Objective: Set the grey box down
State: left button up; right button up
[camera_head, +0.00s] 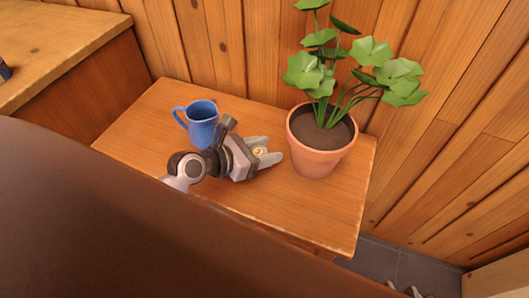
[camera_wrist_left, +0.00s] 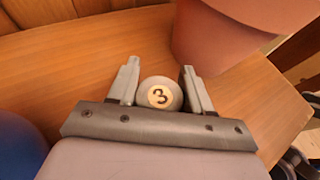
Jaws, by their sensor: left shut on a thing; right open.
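My left gripper (camera_head: 268,153) is over the small wooden table (camera_head: 305,215), between the blue mug and the plant pot. It is shut on a small round grey piece with a cream top (camera_head: 259,151). In the left wrist view this piece (camera_wrist_left: 160,94) sits between the two fingers (camera_wrist_left: 160,85) and bears a black 3. It looks round from above, not box-shaped; its lower part is hidden. I cannot tell whether it touches the table. My right gripper (camera_head: 407,290) shows only partly, open, at the bottom edge, low beyond the table's right side.
A blue mug (camera_head: 202,126) stands just behind my left gripper. A terracotta pot (camera_head: 318,150) with a leafy plant stands close to its right. The table's front right is clear. A large brown curved surface (camera_head: 120,230) fills the lower left. A wooden counter (camera_head: 60,40) is at upper left.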

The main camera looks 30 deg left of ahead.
pick_arm(q)
jog(key=shift+f, duration=0.1)
jog(key=o, duration=1)
